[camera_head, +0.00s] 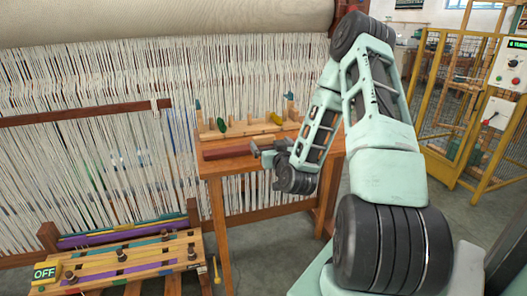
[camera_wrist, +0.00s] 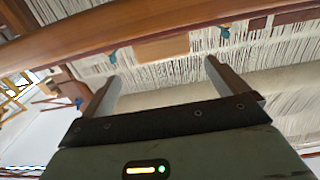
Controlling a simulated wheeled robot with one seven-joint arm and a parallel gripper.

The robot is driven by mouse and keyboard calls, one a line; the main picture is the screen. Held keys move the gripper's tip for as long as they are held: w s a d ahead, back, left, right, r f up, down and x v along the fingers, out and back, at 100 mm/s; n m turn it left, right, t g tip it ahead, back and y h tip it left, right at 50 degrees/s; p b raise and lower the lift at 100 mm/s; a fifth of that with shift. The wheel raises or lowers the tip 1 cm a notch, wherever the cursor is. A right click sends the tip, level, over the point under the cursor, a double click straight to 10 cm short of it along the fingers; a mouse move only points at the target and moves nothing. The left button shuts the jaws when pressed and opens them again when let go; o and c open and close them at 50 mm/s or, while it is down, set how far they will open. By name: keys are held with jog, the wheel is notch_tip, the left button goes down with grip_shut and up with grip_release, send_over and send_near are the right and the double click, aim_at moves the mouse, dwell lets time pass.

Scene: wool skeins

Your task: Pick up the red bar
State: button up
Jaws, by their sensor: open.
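The red bar (camera_head: 226,152) is a dark red, long block lying on the small wooden table (camera_head: 212,167) near its left front edge, in the head view. My gripper (camera_head: 260,152) is just to the right of the bar's right end, at about tabletop height. Its fingers point left towards the bar, and I cannot tell how wide the gap to it is. In the wrist view my gripper (camera_wrist: 162,82) shows two fingers spread apart with nothing between them. I cannot make out the red bar for certain in the wrist view.
A wooden rack with pegs (camera_head: 240,126) stands at the back of the table. A loom with white threads (camera_head: 95,75) rises behind. A low slatted bench (camera_head: 130,260) with coloured strips and an OFF sign stands at the lower left. A yellow cage (camera_head: 455,110) is at right.

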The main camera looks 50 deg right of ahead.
aim_at(264, 137)
jog(key=shift+a+p+x, duration=0.15)
jog(key=shift+p+x, duration=0.2)
jog(key=shift+x, duration=1.35)
jog(key=shift+a+p+x, duration=0.1)
jog(key=shift+p+x, duration=0.25)
jog(key=shift+x, duration=1.35)
jog(key=shift+w, duration=0.2)
jog(key=c, duration=1.2)
